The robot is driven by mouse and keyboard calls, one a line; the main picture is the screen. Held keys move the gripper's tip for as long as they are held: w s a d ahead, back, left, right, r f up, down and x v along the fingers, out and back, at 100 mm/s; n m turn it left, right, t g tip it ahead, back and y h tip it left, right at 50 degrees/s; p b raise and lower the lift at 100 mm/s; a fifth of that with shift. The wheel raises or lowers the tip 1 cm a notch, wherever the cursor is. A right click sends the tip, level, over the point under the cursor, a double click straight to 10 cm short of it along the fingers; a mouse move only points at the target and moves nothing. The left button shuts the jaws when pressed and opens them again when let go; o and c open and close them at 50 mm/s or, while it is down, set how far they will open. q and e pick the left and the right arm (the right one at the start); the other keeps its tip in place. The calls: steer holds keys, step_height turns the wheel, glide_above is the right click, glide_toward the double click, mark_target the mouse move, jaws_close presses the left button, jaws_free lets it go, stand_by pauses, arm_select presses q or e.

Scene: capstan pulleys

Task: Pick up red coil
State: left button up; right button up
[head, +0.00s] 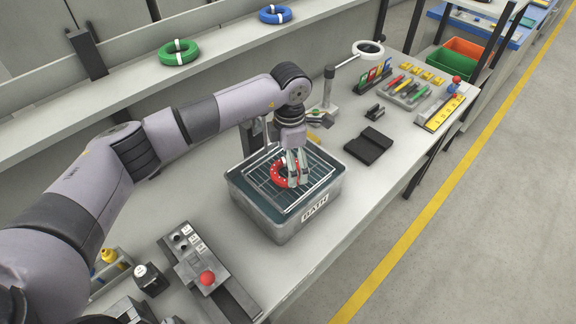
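The red coil (278,175) lies flat in the wire basket inside the grey bath (262,217), which is labelled BATH. My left gripper (297,178) points down over the bath, with its fingers at the right part of the coil's ring. The fingers hide that part of the coil. I cannot tell whether they are closed on it or only around it. My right gripper is not in view.
A green coil (178,53) and a blue coil (275,15) lie on the back shelf. A control box with a red button (207,278) stands in front. A black pad (368,146), a ring lamp (368,48) and a tool tray (408,92) are to the right.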

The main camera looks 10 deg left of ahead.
arm_select(q)
steer(key=shift+f, duration=1.05)
steer(key=c, duration=1.2)
steer(key=shift+c, duration=0.3)
steer(key=shift+w+r, duration=0.1)
steer(key=shift+r, duration=0.05)
